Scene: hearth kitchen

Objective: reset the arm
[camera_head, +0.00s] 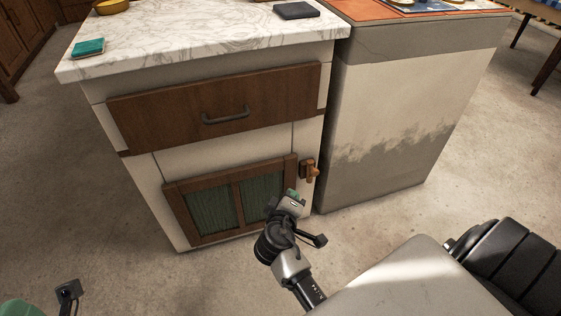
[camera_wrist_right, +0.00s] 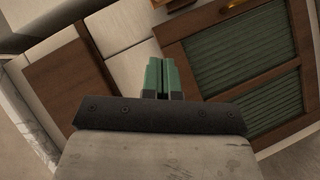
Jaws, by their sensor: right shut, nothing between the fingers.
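My right gripper (camera_head: 295,196) is in front of the lower part of the marble-topped cabinet, near the right edge of its green-panelled door (camera_head: 228,201). In the right wrist view its two green fingers (camera_wrist_right: 163,78) are together with nothing between them. The cabinet door shows to the right of the fingers in that view. Part of my left gripper (camera_head: 68,292) shows at the bottom left corner of the head view; its fingers cannot be made out.
A wooden drawer (camera_head: 215,105) with a dark handle is above the door. A wooden latch (camera_head: 309,169) sits at the cabinet's right edge. A teal item (camera_head: 89,47) and a dark pad (camera_head: 296,10) lie on the marble top (camera_head: 200,35). A plastered block (camera_head: 400,110) stands to the right.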

